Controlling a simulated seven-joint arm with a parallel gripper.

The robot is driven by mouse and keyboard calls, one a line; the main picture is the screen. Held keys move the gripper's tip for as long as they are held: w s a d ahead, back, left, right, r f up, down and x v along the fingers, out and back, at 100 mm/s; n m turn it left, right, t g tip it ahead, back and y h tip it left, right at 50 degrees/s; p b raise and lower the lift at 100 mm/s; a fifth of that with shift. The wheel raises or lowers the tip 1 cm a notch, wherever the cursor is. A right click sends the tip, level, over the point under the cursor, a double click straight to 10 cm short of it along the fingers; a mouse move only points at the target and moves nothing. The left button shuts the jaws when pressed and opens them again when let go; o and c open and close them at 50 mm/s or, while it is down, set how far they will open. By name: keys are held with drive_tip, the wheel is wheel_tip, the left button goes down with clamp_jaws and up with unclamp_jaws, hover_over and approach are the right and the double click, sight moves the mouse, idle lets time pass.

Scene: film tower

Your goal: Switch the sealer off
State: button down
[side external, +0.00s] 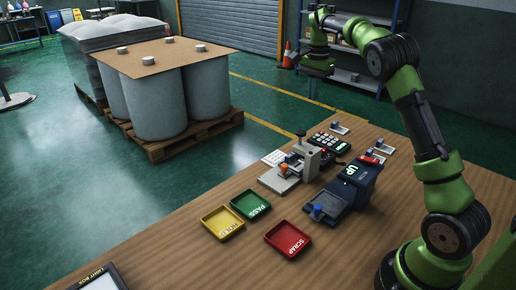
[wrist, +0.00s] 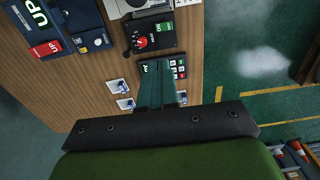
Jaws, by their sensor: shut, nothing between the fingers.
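No readable label marks the sealer. A dark blue machine (side external: 360,183) marked "UP" stands at the right of the bench, with a red part (side external: 372,159) on top. In the wrist view the blue machine (wrist: 30,27) shows a red labelled part (wrist: 46,49). Beside it is a black box (wrist: 133,46) with a red knob (wrist: 141,42) and green label. A grey device (side external: 291,172) with orange parts stands left of the blue machine. My gripper (side external: 318,68) is shut and empty, raised beyond the bench's far end; its fingers (wrist: 160,85) show in the wrist view.
A black keypad unit (side external: 327,142) and small plates with blue parts (side external: 339,129) are on the bench. Yellow (side external: 222,223), green (side external: 250,205) and red (side external: 288,239) trays lie at the front. A shelf rack (side external: 356,75) stands behind the arm. The air above the bench looks clear.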

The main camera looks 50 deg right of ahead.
wheel_tip(320, 180, up, 10)
drive_tip(key=s, duration=0.1)
drive_tip(key=shift+s, duration=0.25)
